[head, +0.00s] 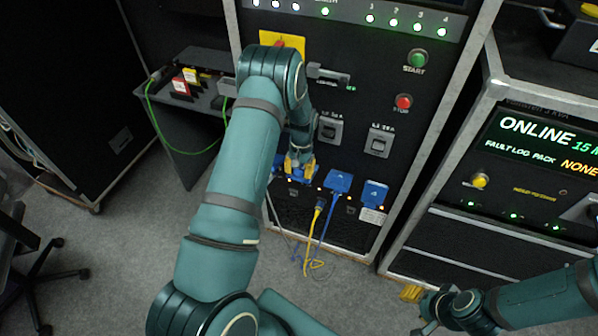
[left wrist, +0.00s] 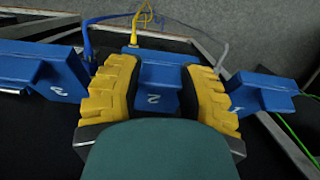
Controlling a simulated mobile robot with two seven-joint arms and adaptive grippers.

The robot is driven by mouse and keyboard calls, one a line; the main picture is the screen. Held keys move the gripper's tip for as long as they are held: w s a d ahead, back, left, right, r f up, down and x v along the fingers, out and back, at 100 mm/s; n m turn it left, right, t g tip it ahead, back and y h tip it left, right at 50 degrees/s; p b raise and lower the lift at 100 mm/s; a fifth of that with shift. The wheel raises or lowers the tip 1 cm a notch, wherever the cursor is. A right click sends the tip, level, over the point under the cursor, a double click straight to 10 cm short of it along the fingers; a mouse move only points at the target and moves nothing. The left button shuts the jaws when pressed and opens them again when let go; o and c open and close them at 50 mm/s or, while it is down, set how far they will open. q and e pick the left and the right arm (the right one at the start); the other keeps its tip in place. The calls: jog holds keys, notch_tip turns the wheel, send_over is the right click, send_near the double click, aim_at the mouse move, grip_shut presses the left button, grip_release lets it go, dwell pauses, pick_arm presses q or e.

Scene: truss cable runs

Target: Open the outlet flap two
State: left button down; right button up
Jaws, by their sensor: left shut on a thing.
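The blue outlet flap two (left wrist: 155,100), marked "2", is between the two yellow fingers of my left gripper (left wrist: 158,75) in the left wrist view. The fingers are shut on its raised middle part. In the head view the left gripper (head: 299,166) is low on the black cabinet front, and it mostly hides this flap. I cannot tell how far the flap is tilted. My right gripper (head: 418,298) is low at the right of the head view, away from the flaps; its opening is unclear.
Neighbouring blue flaps (head: 338,181) (head: 375,193) are to the right. In the left wrist view, flaps stand close on both sides (left wrist: 38,72) (left wrist: 262,92). Blue and yellow cables (head: 318,235) hang below the panel. A grey shelf (head: 205,85) is left of the cabinet.

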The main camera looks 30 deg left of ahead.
pick_arm(q)
jog(key=shift+w+r, duration=0.1)
jog(key=shift+w, duration=0.15)
jog(key=shift+c, duration=2.3)
grip_release()
jog(key=shift+s, duration=0.1)
notch_tip(320, 180, up, 7)
jog(key=w, duration=0.1)
jog(key=shift+a+r, duration=0.15)
